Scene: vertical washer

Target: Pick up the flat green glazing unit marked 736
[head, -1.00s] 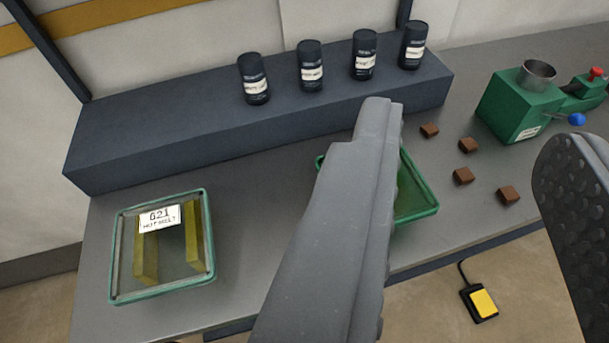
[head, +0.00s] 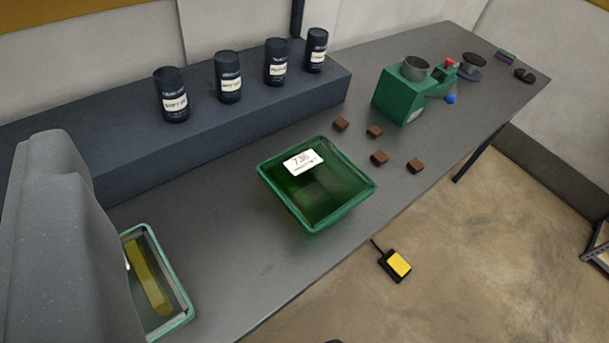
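The green glazing unit marked 736 (head: 317,190) lies on the grey bench near its front edge, in the middle of the head view. It has a green rim, dark green glass and a white label facing up. My gripper (head: 65,240) shows mainly as one large grey finger at the left, well apart from this unit. A small dark tip at the bottom edge may be its other finger. Nothing is seen held.
Several dark labelled canisters (head: 228,77) stand on a dark raised shelf (head: 200,130) behind. Several brown blocks (head: 378,157) and a green machine (head: 400,95) sit to the right. A yellow pedal (head: 398,263) is on the floor.

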